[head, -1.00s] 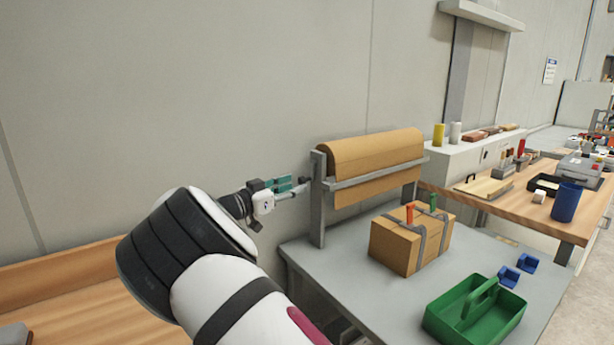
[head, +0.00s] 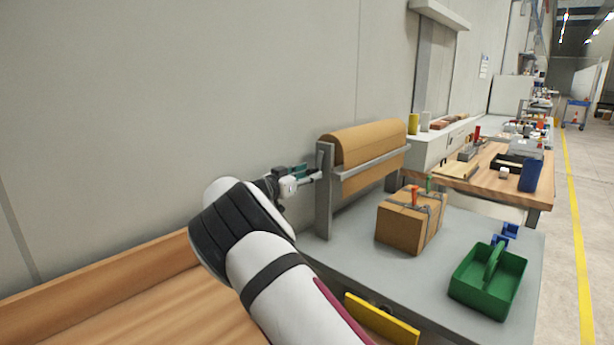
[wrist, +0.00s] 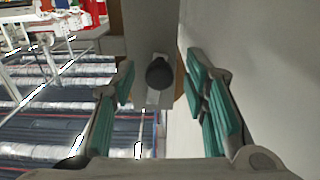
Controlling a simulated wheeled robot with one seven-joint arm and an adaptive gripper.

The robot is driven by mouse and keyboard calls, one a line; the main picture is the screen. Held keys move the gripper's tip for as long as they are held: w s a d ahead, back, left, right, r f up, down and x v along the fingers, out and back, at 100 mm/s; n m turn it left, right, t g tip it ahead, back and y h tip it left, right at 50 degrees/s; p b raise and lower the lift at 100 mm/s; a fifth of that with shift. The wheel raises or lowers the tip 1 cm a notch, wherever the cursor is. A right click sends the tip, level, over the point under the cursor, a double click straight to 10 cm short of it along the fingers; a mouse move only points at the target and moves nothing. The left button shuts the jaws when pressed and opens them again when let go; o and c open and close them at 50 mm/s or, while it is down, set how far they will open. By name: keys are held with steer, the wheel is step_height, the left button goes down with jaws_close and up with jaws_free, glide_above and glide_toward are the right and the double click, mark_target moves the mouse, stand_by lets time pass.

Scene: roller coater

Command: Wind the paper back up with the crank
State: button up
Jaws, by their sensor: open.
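The brown paper roll (head: 368,145) lies across a grey stand (head: 325,200) on the grey table. A length of paper (head: 368,182) hangs below the roll behind the stand's front bar. My gripper (head: 303,172) is at the left of the stand, by the crank side. In the wrist view my open gripper (wrist: 165,95) has teal pads on both sides. The dark round end of the crank handle (wrist: 159,73) shows between the pads, with clear gaps on both sides. The crank arm is mostly hidden in the head view by my gripper.
A strapped cardboard box (head: 405,225) stands on the table in front of the roll. A yellow panel (head: 382,320) is at the table's near side. The wall (head: 180,110) is close behind my gripper.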

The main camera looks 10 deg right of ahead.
steer(key=shift+c, duration=0.6)
jaws_close()
steer(key=shift+s+d+n, duration=0.1)
steer(key=shift+n, duration=0.2)
steer(key=s+d+r+n+p, duration=0.3)
steer(key=s+r+n+p, duration=0.2)
steer(key=n, duration=1.3)
steer(key=shift+d+n, duration=0.4)
steer(key=shift+r, duration=0.15)
